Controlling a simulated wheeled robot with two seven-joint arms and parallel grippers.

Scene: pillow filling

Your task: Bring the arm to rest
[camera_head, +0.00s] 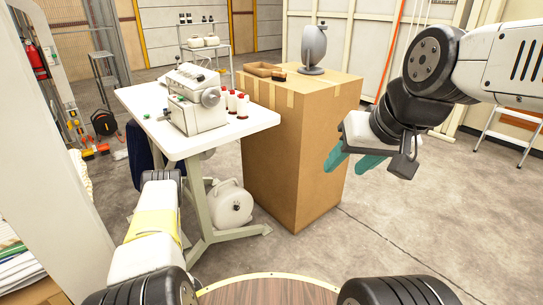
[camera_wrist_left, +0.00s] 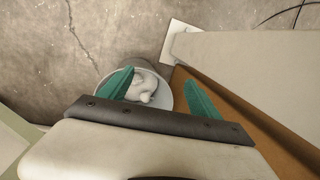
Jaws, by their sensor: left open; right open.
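My right arm is raised at the upper right of the head view. Its gripper (camera_head: 350,164) has teal fingers that are apart, empty, and hang in front of the right side of the cardboard box. My left arm, with a yellow band, reaches forward at the lower left of the head view; its fingers do not show there. In the left wrist view my left gripper (camera_wrist_left: 159,76) has its two teal fingers spread wide with nothing held. A white round object (camera_wrist_left: 145,86) shows beyond and partly between the fingers, lower down by the floor.
A white table (camera_head: 230,125) holds a sewing machine (camera_head: 195,101) and red-and-white spools (camera_head: 237,103). A tall cardboard box (camera_head: 295,150) stands right beside it, with a grey device (camera_head: 313,48) on top. A white rounded object (camera_head: 230,204) sits under the table.

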